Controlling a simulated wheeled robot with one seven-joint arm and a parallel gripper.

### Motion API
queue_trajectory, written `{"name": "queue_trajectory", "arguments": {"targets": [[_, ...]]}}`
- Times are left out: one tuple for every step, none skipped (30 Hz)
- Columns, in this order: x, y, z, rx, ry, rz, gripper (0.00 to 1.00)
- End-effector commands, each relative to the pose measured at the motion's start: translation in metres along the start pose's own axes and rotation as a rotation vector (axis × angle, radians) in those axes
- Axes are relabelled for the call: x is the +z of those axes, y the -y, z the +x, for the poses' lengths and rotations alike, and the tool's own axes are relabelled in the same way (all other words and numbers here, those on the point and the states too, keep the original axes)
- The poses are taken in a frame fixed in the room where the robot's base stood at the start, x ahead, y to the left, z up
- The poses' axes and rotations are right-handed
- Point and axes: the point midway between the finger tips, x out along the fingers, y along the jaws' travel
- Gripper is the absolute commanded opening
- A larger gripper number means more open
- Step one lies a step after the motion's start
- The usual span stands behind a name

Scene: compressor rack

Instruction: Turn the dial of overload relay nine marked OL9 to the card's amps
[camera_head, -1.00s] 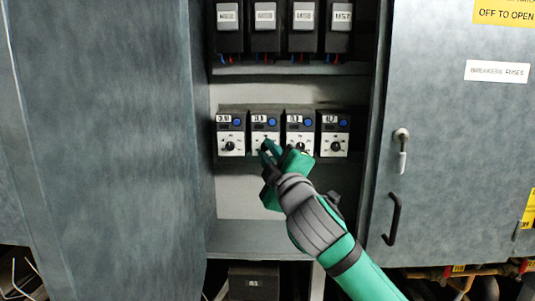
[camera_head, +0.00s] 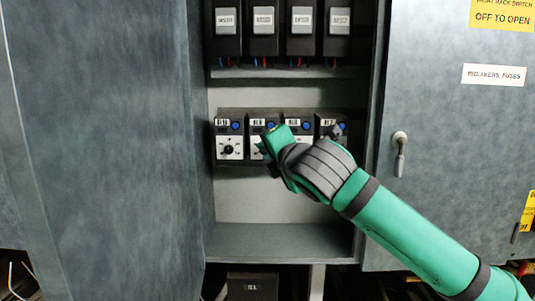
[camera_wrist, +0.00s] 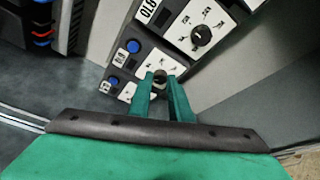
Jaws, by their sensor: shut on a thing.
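My gripper (camera_wrist: 161,82) is shut on the small dark dial knob (camera_wrist: 160,75) of one relay, the second from the left in the head view. That relay's label (camera_wrist: 120,58) is too small and blurred to read surely. My fingers cover part of the dial face (camera_wrist: 150,66), so its setting cannot be read. A neighbouring relay's dial (camera_wrist: 201,36) is free and larger in the wrist view. I cannot make out the amps card.
Switches (camera_head: 264,20) with wires fill the shelf above. The left cabinet wall (camera_head: 110,150) and the right door (camera_head: 440,130), with a handle (camera_head: 400,150), flank the opening. The lower shelf (camera_head: 280,240) is bare. My arm crosses the opening's lower right.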

Motion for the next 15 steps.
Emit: {"name": "queue_trajectory", "arguments": {"targets": [[-0.0001,-0.0008,0.0003,-0.017,-0.001,-0.039,0.0],[0.0,-0.0011,0.0003,-0.026,-0.002,-0.062,0.0],[0.0002,-0.001,0.0004,-0.039,-0.003,-0.092,0.0],[0.0001,-0.0012,0.0004,-0.048,-0.004,-0.114,0.0],[-0.0001,-0.0017,0.0003,-0.055,-0.005,-0.135,0.0],[-0.0002,-0.0019,0.0003,-0.066,-0.006,-0.161,0.0],[-0.0002,-0.0019,0.0003,-0.074,-0.007,-0.181,0.0],[-0.0001,-0.0021,0.0003,-0.081,-0.007,-0.198,0.0],[-0.0001,-0.0023,0.0004,-0.089,-0.008,-0.22,0.0],[0.0,-0.0024,0.0004,-0.096,-0.009,-0.236,0.0],[0.0,-0.0024,0.0004,-0.102,-0.009,-0.25,0.0],[0.0,-0.0027,0.0004,-0.109,-0.01,-0.268,0.0],[-0.0001,-0.0028,0.0005,-0.114,-0.011,-0.28,0.0],[-0.0001,-0.0029,0.0005,-0.118,-0.011,-0.29,0.0],[-0.0002,-0.0029,0.0006,-0.123,-0.012,-0.303,0.0]]}}
